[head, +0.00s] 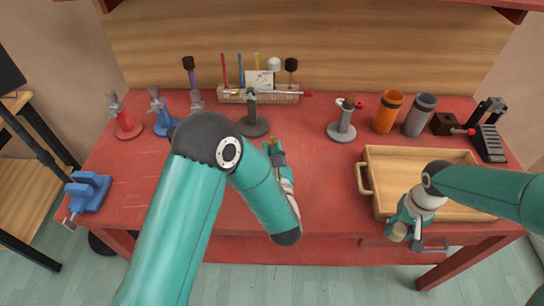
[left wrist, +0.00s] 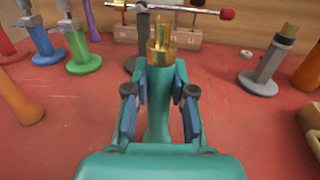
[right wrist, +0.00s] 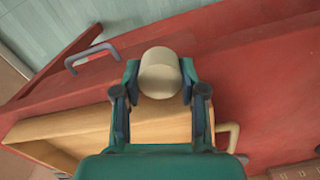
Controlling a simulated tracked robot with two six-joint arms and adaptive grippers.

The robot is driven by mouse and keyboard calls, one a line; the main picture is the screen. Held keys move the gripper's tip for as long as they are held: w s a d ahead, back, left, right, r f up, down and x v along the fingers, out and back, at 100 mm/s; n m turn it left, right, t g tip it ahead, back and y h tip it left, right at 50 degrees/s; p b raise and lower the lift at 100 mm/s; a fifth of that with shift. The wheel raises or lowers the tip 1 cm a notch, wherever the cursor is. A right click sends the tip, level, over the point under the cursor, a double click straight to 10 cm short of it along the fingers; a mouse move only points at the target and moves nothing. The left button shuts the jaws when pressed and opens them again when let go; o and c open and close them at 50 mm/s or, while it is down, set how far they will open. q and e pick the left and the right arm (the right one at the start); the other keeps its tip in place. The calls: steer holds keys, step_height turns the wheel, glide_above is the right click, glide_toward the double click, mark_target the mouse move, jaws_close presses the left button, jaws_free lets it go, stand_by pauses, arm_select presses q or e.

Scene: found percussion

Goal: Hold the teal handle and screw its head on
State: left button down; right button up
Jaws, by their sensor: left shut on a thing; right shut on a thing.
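The teal handle (left wrist: 157,115) stands between the fingers of my left gripper (left wrist: 158,98), which is shut on it. A brass fitting (left wrist: 162,40) tops the handle, with no head on it; it also shows in the head view (head: 271,142). My left gripper (head: 279,158) is over the middle of the red table. My right gripper (right wrist: 160,85) is shut on a cream, rounded head (right wrist: 160,73). That head (head: 398,232) is at the table's front edge, right of centre, well apart from the handle. The head's underside is hidden.
A wooden tray (head: 472,157) lies beneath my right arm. Grey stands (head: 342,132), an orange cup (head: 387,112) and a grey cup (head: 419,115) stand behind. A tool rack (head: 231,97) is at the back; a blue vise (head: 88,190) is at left. The table between handle and tray is clear.

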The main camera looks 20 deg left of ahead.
arm_select(q)
steer(key=shift+f, duration=0.9)
arm_select(e)
steer(key=shift+f, duration=0.45)
arm_select(q)
steer(key=shift+r, duration=0.1)
arm_select(e)
steer(key=shift+r, duration=0.1)
arm_select(q)
steer(key=c, duration=1.4)
jaws_free()
steer(key=shift+c, duration=0.2)
arm_select(e)
steer(key=shift+f, duration=0.2)
arm_select(q)
steer(key=o, duration=0.5)
steer(key=shift+c, duration=0.2)
arm_select(e)
steer(key=shift+r, duration=0.2)
